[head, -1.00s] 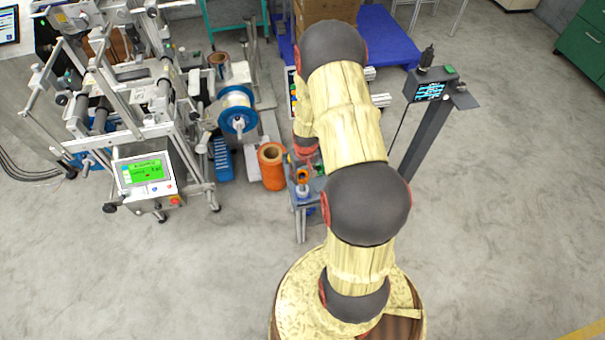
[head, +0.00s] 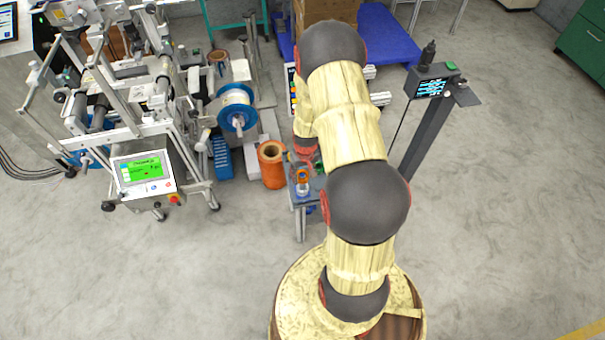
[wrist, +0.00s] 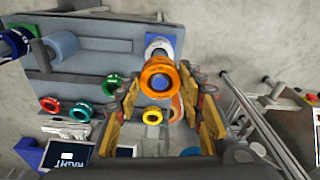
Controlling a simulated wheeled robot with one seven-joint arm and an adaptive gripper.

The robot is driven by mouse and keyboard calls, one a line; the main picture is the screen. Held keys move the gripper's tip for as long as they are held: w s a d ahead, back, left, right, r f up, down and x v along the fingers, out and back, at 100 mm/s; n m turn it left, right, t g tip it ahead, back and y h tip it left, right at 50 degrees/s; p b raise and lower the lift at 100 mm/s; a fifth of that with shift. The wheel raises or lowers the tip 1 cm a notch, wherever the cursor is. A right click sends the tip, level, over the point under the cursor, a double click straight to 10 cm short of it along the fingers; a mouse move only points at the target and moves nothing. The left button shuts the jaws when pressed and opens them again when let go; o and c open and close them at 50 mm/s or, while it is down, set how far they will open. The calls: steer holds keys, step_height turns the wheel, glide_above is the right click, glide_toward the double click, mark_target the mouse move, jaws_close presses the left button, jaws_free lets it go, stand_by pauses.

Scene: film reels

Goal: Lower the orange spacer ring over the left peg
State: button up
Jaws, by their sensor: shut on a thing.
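The orange spacer ring (wrist: 160,78) is held between the fingertips of my gripper (wrist: 160,82) in the wrist view. My gripper is shut on it. A pale cylinder with a blue part, apparently a peg (wrist: 160,46), shows just beyond the ring. The ring overlaps it in the picture; I cannot tell whether the ring is around it or only in front. In the head view the small orange ring (head: 303,174) shows above the grey stand, left of my arm. My gripper is mostly hidden there.
In the wrist view a grey-blue panel (wrist: 105,30) carries a blue-grey roll (wrist: 62,45) and several coloured rings, including a green ring (wrist: 112,83) and a red ring (wrist: 49,104). In the head view an orange spool (head: 272,165) and a winding machine (head: 145,170) stand left of the stand.

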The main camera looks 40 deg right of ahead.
steer(key=shift+f+b, duration=1.1)
steer(key=shift+f, duration=0.5)
steer(key=o, duration=1.2)
steer(key=shift+c, duration=0.2)
steer(key=shift+o, duration=0.5)
steer(key=shift+r, duration=0.15)
steer(key=r, duration=0.4)
steer(key=s+r, duration=0.1)
steer(key=r, duration=0.6)
steer(key=shift+s+a+r, duration=0.15)
steer(key=shift+a+r, duration=0.15)
